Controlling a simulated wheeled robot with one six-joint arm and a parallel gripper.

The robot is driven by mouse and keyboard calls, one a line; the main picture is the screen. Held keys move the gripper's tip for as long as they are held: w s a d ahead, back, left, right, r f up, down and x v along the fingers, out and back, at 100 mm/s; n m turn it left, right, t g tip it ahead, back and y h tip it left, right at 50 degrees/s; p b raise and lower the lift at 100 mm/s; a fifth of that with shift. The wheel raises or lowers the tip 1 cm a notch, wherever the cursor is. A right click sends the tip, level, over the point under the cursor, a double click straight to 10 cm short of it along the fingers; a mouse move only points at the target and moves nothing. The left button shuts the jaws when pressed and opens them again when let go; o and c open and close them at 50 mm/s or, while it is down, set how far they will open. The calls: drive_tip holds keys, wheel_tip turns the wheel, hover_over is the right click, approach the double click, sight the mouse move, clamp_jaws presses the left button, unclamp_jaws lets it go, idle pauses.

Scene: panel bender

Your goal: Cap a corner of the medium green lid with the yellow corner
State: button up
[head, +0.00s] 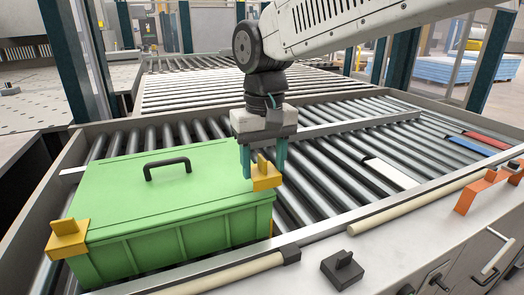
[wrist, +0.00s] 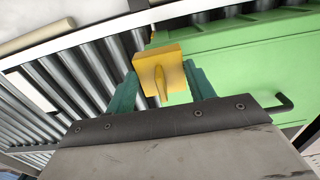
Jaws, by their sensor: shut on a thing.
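The green lid (head: 130,190) covers a green box on the rollers and has a black handle (head: 167,167). My gripper (head: 263,174) points down at the lid's near right corner. Its teal fingers are shut on the yellow corner (head: 267,182) by its upright tab. The wrist view shows the yellow corner (wrist: 172,56) between the fingers, overlapping the lid's edge (wrist: 240,45). I cannot tell whether it rests on the lid or sits slightly above it. Another yellow corner (head: 68,240) caps the lid's near left corner.
A black corner-like piece (head: 342,270) and an orange bracket (head: 485,190) are on the front ledge. White (head: 390,172), red (head: 487,140) and blue strips lie among the rollers at right. Rollers right of the box are mostly clear.

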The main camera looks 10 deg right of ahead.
sight(264, 172)
drive_tip(key=shift+f, duration=1.7)
drive_tip(key=shift+f, duration=0.25)
drive_tip(key=o, duration=1)
drive_tip(key=shift+o, duration=0.2)
